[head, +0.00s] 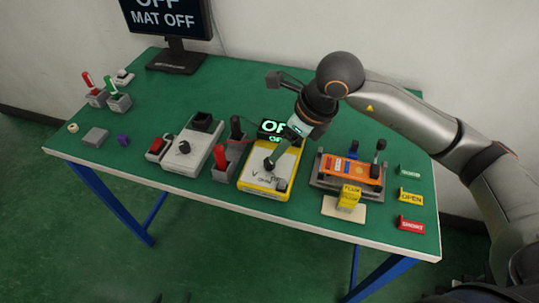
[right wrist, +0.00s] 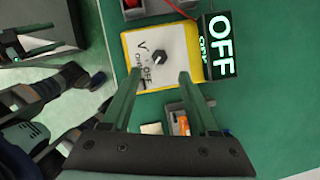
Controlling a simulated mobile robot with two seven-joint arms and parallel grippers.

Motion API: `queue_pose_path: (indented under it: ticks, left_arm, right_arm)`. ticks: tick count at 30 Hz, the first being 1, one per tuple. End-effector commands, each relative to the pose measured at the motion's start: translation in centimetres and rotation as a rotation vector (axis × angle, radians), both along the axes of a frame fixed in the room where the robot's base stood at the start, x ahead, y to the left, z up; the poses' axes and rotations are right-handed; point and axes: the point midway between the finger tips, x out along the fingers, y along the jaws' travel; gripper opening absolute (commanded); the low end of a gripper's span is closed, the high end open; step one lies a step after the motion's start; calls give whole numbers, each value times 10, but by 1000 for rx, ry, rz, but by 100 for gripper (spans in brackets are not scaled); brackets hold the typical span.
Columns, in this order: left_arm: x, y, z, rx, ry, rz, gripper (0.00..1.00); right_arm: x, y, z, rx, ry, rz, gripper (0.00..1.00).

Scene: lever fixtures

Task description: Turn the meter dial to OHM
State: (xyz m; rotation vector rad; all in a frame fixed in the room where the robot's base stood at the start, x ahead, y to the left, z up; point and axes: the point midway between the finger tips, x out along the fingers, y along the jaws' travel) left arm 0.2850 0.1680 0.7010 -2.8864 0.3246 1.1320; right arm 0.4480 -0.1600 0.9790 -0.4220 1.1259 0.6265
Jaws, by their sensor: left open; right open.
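The yellow-edged meter (head: 247,184) stands on the green table with its white face up. Its dark screen (head: 270,129) reads OFF in green. The dial (right wrist: 160,57) is a small dark knob on that face, with V, OFF and a partly readable label around it. My right gripper (head: 270,164) points down over the dial. In the right wrist view its open fingers (right wrist: 160,76) lie to either side of the dial, with nothing held; I cannot tell if they touch it. What looks like my left gripper (right wrist: 32,47) shows at the left edge there, open, away from the meter.
Coloured labels (head: 411,197) lie near the right edge.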

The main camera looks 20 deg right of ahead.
Motion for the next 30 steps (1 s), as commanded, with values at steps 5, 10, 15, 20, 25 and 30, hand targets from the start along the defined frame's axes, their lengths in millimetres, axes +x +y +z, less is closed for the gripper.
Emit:
queue_pose_path:
  ticks: [5, 10, 15, 20, 25, 30]
  left_arm:
    - [0, 0, 3, 0, 1, -1, 76]
    - [0, -1, 4, 0, 2, -1, 76]
    - [0, -1, 4, 0, 2, -1, 76]
    - [0, -1, 4, 0, 1, -1, 76]
    - [0, -1, 5, 0, 1, -1, 76]
    - [1, -1, 5, -1, 0, -1, 76]
  right_arm:
    - [10, 10, -35, 2, 5, 1, 60]
    - [18, 17, -57, 3, 3, 1, 60]
    - [21, 19, -68, 3, 1, 1, 60]
    - [22, 20, -69, 2, -1, 2, 60]
    - [22, 20, -69, 2, -1, 2, 56]
    - [22, 20, -69, 2, -1, 2, 37]
